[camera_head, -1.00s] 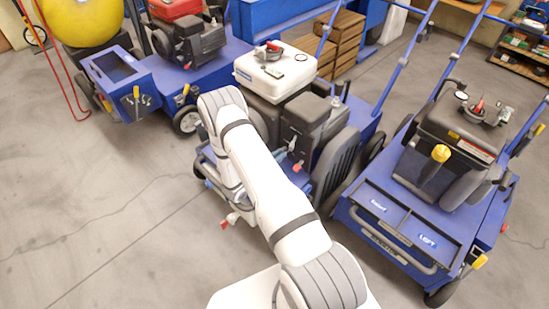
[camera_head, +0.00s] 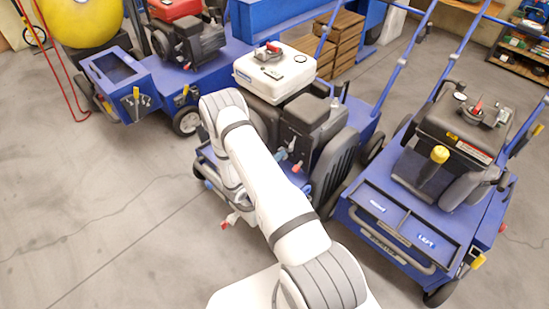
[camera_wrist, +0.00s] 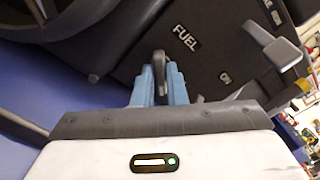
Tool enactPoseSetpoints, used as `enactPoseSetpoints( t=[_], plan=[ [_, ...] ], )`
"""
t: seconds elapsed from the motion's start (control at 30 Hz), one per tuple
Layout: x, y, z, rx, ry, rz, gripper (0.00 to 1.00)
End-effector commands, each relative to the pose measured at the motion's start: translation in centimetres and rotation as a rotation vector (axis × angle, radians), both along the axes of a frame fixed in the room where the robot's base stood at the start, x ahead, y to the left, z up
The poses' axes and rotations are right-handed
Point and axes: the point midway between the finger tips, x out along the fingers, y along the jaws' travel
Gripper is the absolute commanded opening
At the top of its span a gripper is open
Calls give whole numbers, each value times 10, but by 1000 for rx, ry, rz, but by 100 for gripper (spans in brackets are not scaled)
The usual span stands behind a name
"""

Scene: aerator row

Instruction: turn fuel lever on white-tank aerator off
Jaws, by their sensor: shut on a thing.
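The white-tank aerator (camera_head: 275,72) stands at the centre of the head view, with a white fuel tank on top and a dark engine below. A grey fuel lever (camera_wrist: 159,62) stands just left of the "FUEL" label. The light-blue fingers of my gripper (camera_wrist: 159,84) are shut on this lever, one on each side. Its lower end is hidden between them.
Another grey lever or handle (camera_wrist: 272,47) juts out right of the labels. A black-tank aerator (camera_head: 460,130) stands close on the right, and a red-tank aerator (camera_head: 185,35) at the back left. Wooden crates (camera_head: 340,42) stand behind. The floor at left is clear.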

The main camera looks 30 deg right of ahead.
Motion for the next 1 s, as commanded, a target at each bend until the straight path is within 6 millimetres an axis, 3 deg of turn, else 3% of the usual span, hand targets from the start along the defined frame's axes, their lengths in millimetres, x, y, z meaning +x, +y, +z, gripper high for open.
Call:
enactPoseSetpoints(
  t=[0.03,0.6,1.0],
  plan=[
    [-6,-4,-1,-17,50,-18,0],
    [-5,-3,-2,-187,525,-15,0],
    [-4,-2,-3,-249,697,-12,0]
  ],
)
